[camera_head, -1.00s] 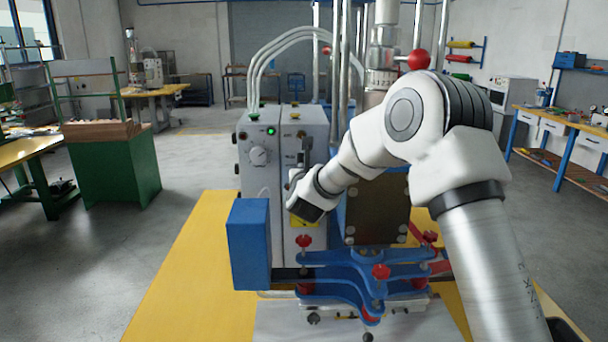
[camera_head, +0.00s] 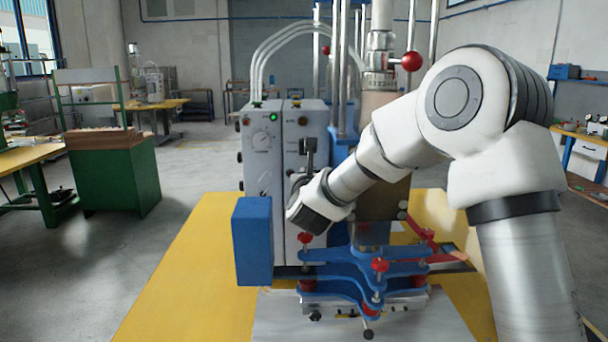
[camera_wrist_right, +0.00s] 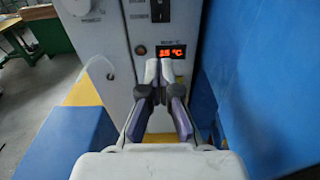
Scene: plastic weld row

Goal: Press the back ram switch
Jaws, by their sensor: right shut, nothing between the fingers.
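The grey control cabinet (camera_head: 262,170) of the press stands ahead, with a green light and a round knob on its face. I cannot tell which is the back ram switch. My right gripper (camera_head: 309,146) is in front of the panel and hides part of it. In the right wrist view its fingers (camera_wrist_right: 158,68) are shut and empty, their tips by the display's lower left. My left gripper is not in view.
A blue box (camera_head: 252,240) juts out left of my right wrist. The blue press frame (camera_wrist_right: 255,80) stands close on the right. Blue clamp plates with red knobs (camera_head: 380,265) lie below.

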